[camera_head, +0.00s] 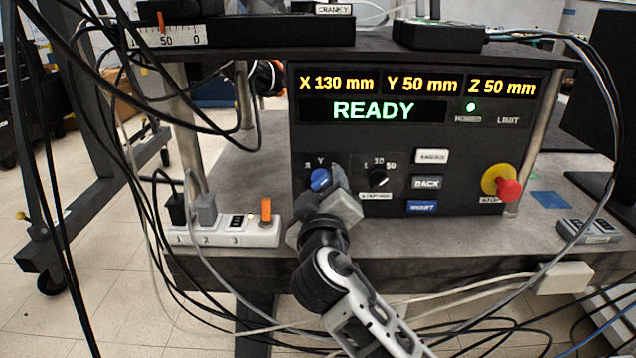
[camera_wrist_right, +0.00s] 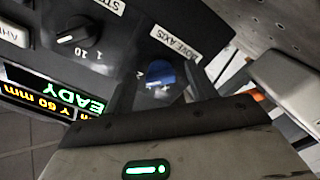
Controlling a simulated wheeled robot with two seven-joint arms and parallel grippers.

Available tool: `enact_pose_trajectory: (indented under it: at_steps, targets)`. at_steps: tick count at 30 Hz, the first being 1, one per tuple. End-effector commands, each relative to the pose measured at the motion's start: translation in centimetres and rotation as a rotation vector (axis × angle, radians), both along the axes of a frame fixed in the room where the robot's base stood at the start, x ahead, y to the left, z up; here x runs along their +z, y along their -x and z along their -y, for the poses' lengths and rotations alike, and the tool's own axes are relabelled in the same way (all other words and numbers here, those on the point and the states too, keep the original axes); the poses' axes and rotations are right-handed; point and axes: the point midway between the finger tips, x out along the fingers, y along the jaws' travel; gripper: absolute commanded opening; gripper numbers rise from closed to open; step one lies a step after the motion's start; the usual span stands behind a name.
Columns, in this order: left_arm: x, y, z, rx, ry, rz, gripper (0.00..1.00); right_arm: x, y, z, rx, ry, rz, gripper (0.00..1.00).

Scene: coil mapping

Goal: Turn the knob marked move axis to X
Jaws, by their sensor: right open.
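The blue move axis knob (camera_head: 320,179) is on the lower left of the black control panel, with small letters around it. It also shows in the right wrist view (camera_wrist_right: 160,73), beside a white label reading move axis (camera_wrist_right: 173,43). Which letter its pointer faces is too small to tell. My right gripper (camera_head: 329,190) is at the knob, in front of the panel, and hides the knob's lower right side. In the right wrist view its open fingers (camera_wrist_right: 155,88) lie on either side of the knob. I cannot tell whether they touch it. My left gripper is not in view.
A black step knob (camera_head: 377,181) and the back button (camera_head: 426,183) are right of the gripper. A red stop button (camera_head: 508,189) is farther right. The display (camera_head: 374,111) reads READY. A power strip (camera_head: 235,232) with plugs lies left of my arm. Loose cables hang around.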

Motion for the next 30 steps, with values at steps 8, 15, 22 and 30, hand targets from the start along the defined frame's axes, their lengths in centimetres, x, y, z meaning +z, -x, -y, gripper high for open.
enact_pose_trajectory:
  at_steps: [8, 15, 22, 30]
  targets:
    - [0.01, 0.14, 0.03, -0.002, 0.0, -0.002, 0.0, 0.0, -0.2, 0.11, -0.002, 0.0, -0.001, 0.56]
    - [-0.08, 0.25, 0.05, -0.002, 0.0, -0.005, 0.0, -0.01, -0.19, 0.11, -0.002, 0.0, -0.001, 0.12]
    - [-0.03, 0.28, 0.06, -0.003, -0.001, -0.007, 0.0, 0.04, -0.18, 0.11, -0.002, 0.008, -0.001, 0.12]
    - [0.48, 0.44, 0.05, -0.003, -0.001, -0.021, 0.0, 0.26, -0.19, 0.15, -0.002, 0.101, -0.002, 0.12]
